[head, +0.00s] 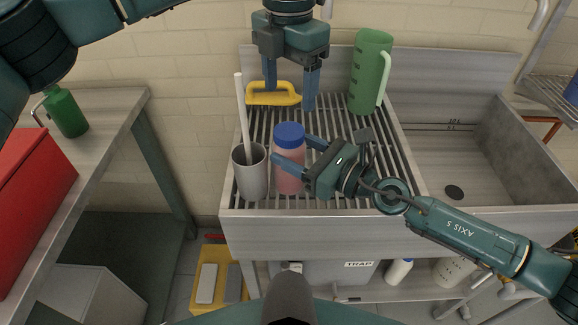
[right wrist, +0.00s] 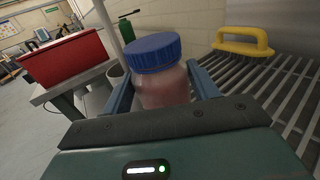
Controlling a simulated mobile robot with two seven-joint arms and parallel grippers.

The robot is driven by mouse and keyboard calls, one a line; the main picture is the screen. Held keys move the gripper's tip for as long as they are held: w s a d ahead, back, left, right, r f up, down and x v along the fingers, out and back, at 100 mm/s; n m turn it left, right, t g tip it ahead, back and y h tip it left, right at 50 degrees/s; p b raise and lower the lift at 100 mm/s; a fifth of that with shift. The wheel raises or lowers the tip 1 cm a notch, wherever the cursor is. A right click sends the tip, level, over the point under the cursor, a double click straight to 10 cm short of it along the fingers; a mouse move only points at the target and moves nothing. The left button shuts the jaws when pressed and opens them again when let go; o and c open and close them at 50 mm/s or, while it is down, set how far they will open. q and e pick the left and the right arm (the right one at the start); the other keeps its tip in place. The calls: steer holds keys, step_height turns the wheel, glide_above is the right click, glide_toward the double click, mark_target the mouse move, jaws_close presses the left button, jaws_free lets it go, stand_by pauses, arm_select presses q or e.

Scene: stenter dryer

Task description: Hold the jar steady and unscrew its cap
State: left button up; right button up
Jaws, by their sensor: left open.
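A pink jar (head: 287,180) with a blue screw cap (head: 290,134) stands upright on the slatted drainboard. The cap is seated on the jar. My right gripper (head: 293,149) reaches in from the right with one finger on each side of the jar body, below the cap, and looks shut on it. In the right wrist view the jar (right wrist: 164,91) fills the space between the fingers, with the blue cap (right wrist: 153,53) above them. My left gripper (head: 290,92) is open and empty, pointing down above the drainboard, behind and higher than the jar.
A grey cup (head: 250,177) holding a white stick stands close left of the jar. A yellow-handled tool (head: 273,94) lies behind, near my left gripper. A green pitcher (head: 370,72) stands at the back right. The sink basin (head: 450,165) is empty on the right.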

mark_target(289, 130)
steer(key=c, duration=1.2)
arm_select(q)
steer(key=m, duration=0.7)
arm_select(e)
jaws_close()
arm_select(q)
steer(key=m, duration=0.6)
steer(key=shift+m, duration=0.3)
steer(key=m, duration=0.8)
steer(key=shift+m, duration=0.4)
steer(key=m, duration=0.8)
steer(key=shift+m, duration=0.4)
steer(key=shift+f, duration=4.05)
